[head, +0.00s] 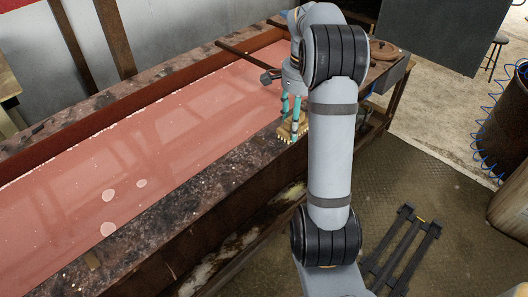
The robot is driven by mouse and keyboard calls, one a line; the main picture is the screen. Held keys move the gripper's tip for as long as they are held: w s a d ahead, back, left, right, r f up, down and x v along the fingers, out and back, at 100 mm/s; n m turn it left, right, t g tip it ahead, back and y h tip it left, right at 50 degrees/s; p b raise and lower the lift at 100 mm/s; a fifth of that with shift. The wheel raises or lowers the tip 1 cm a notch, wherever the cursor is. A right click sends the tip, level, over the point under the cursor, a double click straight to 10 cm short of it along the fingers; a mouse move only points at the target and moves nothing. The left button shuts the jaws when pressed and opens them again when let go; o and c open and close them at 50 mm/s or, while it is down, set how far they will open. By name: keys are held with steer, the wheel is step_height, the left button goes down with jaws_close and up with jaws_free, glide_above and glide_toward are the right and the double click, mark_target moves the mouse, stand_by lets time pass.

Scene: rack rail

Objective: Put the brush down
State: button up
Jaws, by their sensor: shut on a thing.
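My gripper (291,119) has teal fingers pointing down and is at the near rim of the long trough, partly hidden behind my arm. It is shut on the brush (287,134), a small tan block with pale bristles along its lower edge. The brush is at the stained near rim (215,183). I cannot tell whether the brush touches the rim or hangs just above it. Its right end is hidden by my arm.
The trough is filled with a pinkish-red surface (150,165) with several pale round spots. A bar (245,54) crosses its far end. A black rack (405,250) stands on the floor at right. The near rim left of the brush is mostly clear.

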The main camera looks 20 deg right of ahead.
steer(key=shift+w+a+f, duration=0.15)
steer(key=shift+f, duration=0.1)
steer(key=w+a+f, duration=0.2)
steer(key=a, duration=0.1)
steer(key=w+a+f+p, duration=0.1)
steer(key=a+f, duration=0.1)
steer(key=a, duration=0.1)
steer(key=w+a+f+p, duration=0.1)
steer(key=w+a+f, duration=0.1)
steer(key=a, duration=0.1)
steer(key=shift+w+a+f, duration=0.15)
steer(key=shift+w+a, duration=0.2)
step_height(320, 180, down, 3)
steer(key=shift+f+p, duration=0.1)
steer(key=shift+p, duration=0.2)
steer(key=shift+f, duration=0.4)
steer(key=shift+f, duration=0.1)
steer(key=shift+f, duration=0.2)
steer(key=o, duration=1)
steer(key=shift+r, duration=0.1)
